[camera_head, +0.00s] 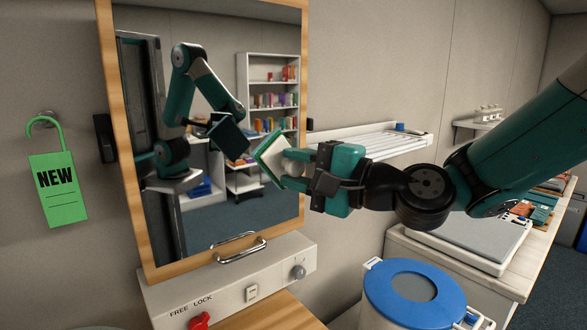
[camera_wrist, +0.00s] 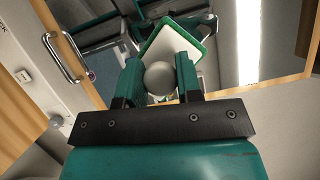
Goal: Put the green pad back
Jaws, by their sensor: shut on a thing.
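The green pad (camera_head: 270,155) is a square plate with a green rim and a white back. My gripper (camera_head: 288,168) is shut on it and holds it tilted in the air, in front of the right part of the mirror (camera_head: 215,190). In the wrist view the pad (camera_wrist: 151,52) lies beyond my gripper (camera_wrist: 160,78), whose fingers are on either side of a round grey knob (camera_wrist: 160,77) on its back. The pad's front is turned away from me. Its dark reflection shows in the mirror, and I see a gap between the two.
Below the mirror are a metal handle (camera_head: 240,248) and a panel marked FREE LOCK with a red knob (camera_head: 200,320). A green NEW tag (camera_head: 58,188) hangs at left. A blue-lidded bin (camera_head: 375,290), a wall rack (camera_head: 395,143) and a counter (camera_head: 500,282) are at right.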

